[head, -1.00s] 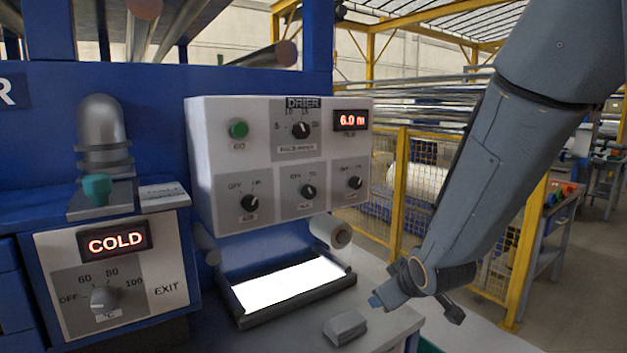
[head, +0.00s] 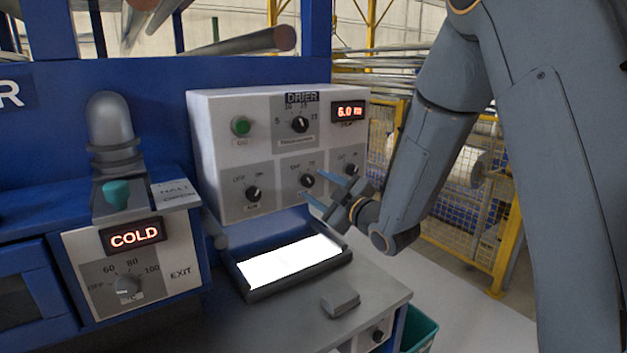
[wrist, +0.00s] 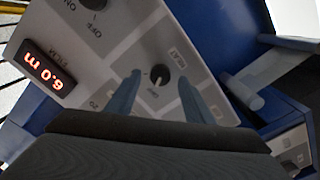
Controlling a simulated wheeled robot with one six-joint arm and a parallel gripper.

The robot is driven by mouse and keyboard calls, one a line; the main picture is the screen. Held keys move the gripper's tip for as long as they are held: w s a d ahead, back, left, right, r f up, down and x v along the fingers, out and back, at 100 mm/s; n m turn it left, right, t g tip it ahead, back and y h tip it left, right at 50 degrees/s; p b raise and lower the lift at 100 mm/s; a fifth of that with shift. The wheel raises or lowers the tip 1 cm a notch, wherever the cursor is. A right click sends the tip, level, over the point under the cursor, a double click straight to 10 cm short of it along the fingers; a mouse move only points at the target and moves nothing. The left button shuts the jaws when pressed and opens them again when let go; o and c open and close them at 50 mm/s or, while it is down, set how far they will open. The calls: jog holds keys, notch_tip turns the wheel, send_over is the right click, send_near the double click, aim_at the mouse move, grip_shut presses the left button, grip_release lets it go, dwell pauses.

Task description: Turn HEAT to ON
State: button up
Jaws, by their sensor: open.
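The HEAT knob (head: 307,181) is the middle one in the lower row of the DRIER panel (head: 206,140). It is dark and round. In the wrist view the HEAT knob (wrist: 158,75) shows between the two fingers, with its HEAT label beside it, upside down. Its pale mark points down in that picture, toward small print that looks like OFF, though I cannot be sure. My gripper (head: 320,190) is open in front of the panel, its blue fingers reaching toward this knob. In the wrist view my gripper (wrist: 161,80) has a finger on either side of the knob; contact is not visible.
Similar knobs sit left (head: 253,194) and right (head: 352,169) of HEAT. Above are a green button (head: 240,126), a numbered dial (head: 300,124) and a red display (head: 348,111). A lit tray (head: 243,288) and a grey block (head: 340,303) lie below. A COLD display (head: 134,236) is at left.

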aim_at(308, 181)
jog(key=shift+p+x, duration=0.35)
jog(key=shift+x, duration=1)
jog(key=c, duration=1.1)
jog(key=shift+o, duration=0.3)
jog(key=shift+m, duration=0.4)
jog(key=m+b, duration=0.2)
jog(key=m, duration=0.3)
jog(key=shift+f+m, duration=0.1)
jog(key=shift+m, duration=0.2)
jog(key=m, duration=0.5)
jog(key=shift+b, duration=0.4)
jog(key=shift+m, duration=0.4)
